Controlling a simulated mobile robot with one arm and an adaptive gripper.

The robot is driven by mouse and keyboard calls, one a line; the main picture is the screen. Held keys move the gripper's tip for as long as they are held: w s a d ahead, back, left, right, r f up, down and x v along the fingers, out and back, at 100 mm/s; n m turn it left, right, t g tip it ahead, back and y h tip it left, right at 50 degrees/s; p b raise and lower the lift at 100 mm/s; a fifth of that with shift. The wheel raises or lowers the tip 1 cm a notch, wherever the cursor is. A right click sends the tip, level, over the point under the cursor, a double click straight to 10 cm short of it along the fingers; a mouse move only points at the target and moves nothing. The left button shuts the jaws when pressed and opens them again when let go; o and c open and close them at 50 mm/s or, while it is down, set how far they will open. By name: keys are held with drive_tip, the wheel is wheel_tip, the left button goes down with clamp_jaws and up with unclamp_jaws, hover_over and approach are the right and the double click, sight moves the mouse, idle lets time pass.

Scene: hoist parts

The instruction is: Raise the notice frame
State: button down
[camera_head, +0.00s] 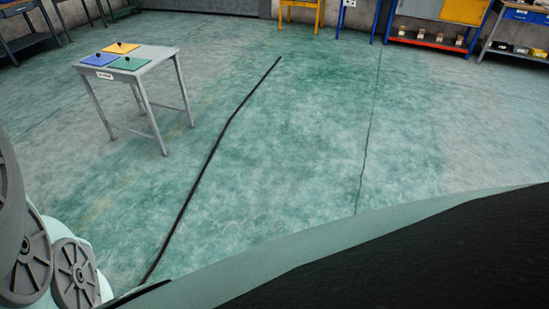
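I cannot make out a notice frame for certain in the head view. A grey metal table (147,72) stands on the floor at the upper left. On its top lie a yellow plate (127,47), a blue plate (92,61) and a green plate (136,64), each with a small dark knob. A small white label (104,76) is on the table's front edge. My gripper is not in view. Round grey parts of my own body show at the lower left.
A long dark line, perhaps a cable, (210,160) runs across the floor. A yellow stand (300,4), a blue-framed unit with a red shelf (428,43) and a bench with blue drawers (519,15) line the back. The middle floor (290,140) is otherwise clear.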

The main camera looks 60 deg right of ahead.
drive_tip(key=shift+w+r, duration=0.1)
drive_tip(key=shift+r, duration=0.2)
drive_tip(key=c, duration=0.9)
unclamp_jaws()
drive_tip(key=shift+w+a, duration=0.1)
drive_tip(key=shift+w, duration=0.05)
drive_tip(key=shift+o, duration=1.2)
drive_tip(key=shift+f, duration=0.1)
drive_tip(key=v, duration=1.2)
